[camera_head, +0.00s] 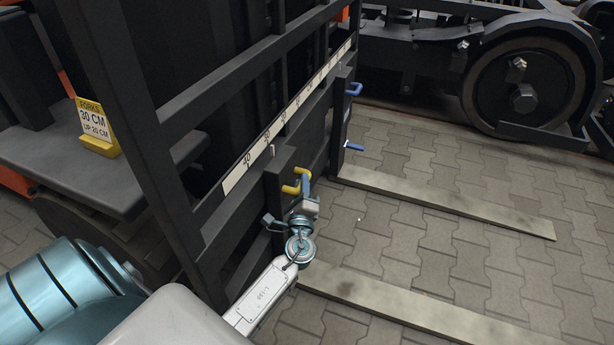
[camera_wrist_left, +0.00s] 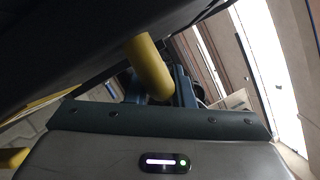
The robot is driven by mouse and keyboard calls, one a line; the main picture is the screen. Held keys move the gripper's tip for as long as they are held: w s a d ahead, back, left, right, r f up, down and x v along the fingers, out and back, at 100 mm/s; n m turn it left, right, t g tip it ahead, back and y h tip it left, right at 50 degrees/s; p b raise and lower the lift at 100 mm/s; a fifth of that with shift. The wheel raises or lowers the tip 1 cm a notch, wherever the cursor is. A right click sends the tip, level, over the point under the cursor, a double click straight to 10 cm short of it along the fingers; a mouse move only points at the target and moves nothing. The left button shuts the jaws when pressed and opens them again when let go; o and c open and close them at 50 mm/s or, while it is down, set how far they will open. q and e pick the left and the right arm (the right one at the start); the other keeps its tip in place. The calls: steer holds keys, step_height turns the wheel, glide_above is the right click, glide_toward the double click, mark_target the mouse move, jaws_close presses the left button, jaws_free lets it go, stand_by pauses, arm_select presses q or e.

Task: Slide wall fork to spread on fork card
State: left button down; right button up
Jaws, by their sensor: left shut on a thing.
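The fork card (camera_head: 97,125) stands on a dark ledge at the left and reads "FORKS 30 CM UP 20 CM". Two flat forks reach out over the paving: a nearer one (camera_head: 400,305) and a farther one (camera_head: 450,205). The nearer fork's dark upright carries a yellow handle (camera_head: 290,188). My left gripper (camera_head: 304,190) is shut on this yellow handle, which also shows as a yellow bar (camera_wrist_left: 150,68) in the left wrist view. The fingertips are partly hidden there. My right gripper is not in view.
A white numbered scale (camera_head: 290,115) runs along the dark carriage frame. The farther fork's upright has blue handles (camera_head: 353,89). A bogie wheel (camera_head: 525,88) stands at the back right. Bare paving (camera_head: 400,240) lies between the forks.

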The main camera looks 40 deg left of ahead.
arm_select(q)
steer(key=shift+s, duration=0.1)
steer(key=c, duration=1.3)
jaws_free()
steer(key=shift+s+d, duration=0.1)
steer(key=shift+d, duration=0.05)
steer(key=v, duration=1)
steer(key=shift+s+b, duration=0.25)
steer(key=shift+b, duration=0.15)
steer(key=shift+d, duration=0.15)
